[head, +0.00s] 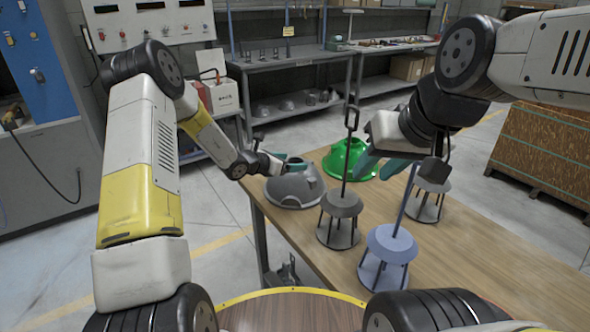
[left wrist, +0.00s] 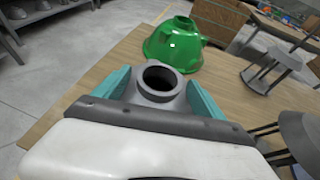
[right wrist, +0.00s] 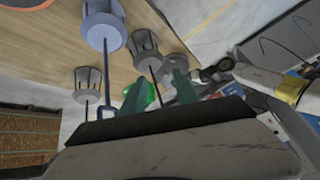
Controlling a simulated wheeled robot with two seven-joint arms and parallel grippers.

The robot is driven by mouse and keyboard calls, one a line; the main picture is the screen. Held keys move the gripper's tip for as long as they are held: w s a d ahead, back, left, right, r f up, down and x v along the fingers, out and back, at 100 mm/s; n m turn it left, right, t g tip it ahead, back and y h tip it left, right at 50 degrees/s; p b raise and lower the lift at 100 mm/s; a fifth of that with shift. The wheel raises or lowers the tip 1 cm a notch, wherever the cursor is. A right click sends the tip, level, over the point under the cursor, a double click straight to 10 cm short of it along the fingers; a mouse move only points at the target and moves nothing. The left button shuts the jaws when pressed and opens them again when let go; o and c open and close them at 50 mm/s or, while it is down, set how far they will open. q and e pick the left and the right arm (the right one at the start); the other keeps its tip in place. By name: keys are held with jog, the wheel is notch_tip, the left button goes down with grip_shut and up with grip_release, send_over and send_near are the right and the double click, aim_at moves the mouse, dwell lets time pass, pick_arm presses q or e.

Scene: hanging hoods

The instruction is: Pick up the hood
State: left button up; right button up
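A grey hood (head: 292,190) with a round open neck stands on the wooden table (head: 470,245) at its left edge. The left wrist view shows its neck (left wrist: 160,82) from above. A green hood (head: 338,155) stands behind it, also visible in the left wrist view (left wrist: 176,45). My left gripper (head: 288,163) is at the grey hood's top, its teal fingers (left wrist: 158,85) spread on either side of the neck; I cannot tell whether they touch it. My right gripper (head: 378,163) is open and empty above the table, its fingers (right wrist: 160,92) apart.
Several stands with vertical rods crowd the table's middle: a dark grey one (head: 340,206), a bluish one (head: 391,243) and another (head: 432,184) under my right arm. Metal shelves (head: 290,72) stand behind. The table's near right part is clear.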

pick_arm(q)
grip_shut()
jog(key=shift+r, duration=0.1)
